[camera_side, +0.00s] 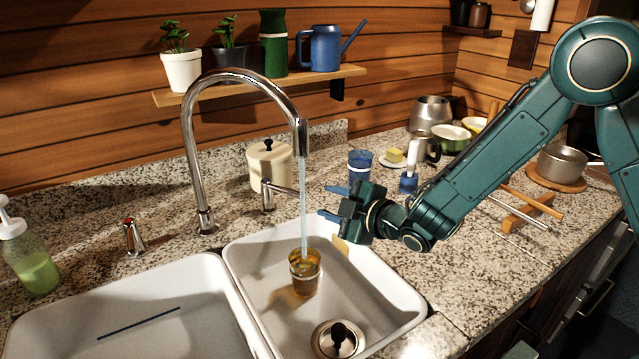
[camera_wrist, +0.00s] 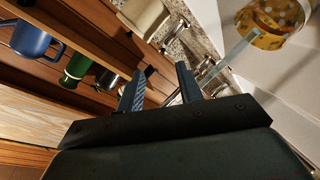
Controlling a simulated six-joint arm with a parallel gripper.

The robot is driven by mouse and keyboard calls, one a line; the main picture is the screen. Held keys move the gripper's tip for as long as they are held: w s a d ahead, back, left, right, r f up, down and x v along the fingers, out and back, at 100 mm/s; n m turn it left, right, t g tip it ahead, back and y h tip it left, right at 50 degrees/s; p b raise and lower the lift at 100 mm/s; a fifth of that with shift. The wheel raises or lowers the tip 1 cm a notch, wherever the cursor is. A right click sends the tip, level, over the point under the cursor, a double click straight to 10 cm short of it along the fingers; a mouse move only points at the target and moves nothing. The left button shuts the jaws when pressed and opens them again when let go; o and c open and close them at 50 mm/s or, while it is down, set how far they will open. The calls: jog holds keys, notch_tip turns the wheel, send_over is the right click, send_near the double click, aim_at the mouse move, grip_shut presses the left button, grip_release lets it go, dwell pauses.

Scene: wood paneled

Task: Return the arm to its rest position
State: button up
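My gripper (camera_side: 331,203) hangs in the air over the back right edge of the right sink basin, pointing left toward the faucet. Its two blue fingers are apart with nothing between them. In the wrist view my gripper (camera_wrist: 160,88) also shows spread fingers and an empty gap. An amber patterned cup (camera_side: 304,272) stands in the right basin, below and left of my gripper. A stream of water (camera_side: 304,195) runs from the faucet (camera_side: 238,78) into it. The cup (camera_wrist: 270,22) shows at the top right of the wrist view.
A wooden rack (camera_side: 526,212) lies under my forearm. A shelf (camera_side: 260,84) holds plants and a blue watering can (camera_side: 326,48). A pan (camera_side: 562,164) stands at right.

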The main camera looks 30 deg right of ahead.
jog(key=s+d+r+m+g+h, duration=0.3)
jog(key=s+d+r+m+g, duration=0.1)
jog(key=s+d+r+m, duration=0.55)
jog(key=s+d+r+m+g, duration=0.1)
jog(key=s+d+m+g, duration=0.1)
jog(key=s, duration=1.1)
jog(key=s+d+r+m+g, duration=0.1)
jog(key=s+d+m+g, duration=0.1)
jog(key=s, duration=1.1)
jog(key=shift+s+d+r+g, duration=0.2)
jog(key=shift+s+d+g, duration=0.05)
jog(key=shift+d+g, duration=0.55)
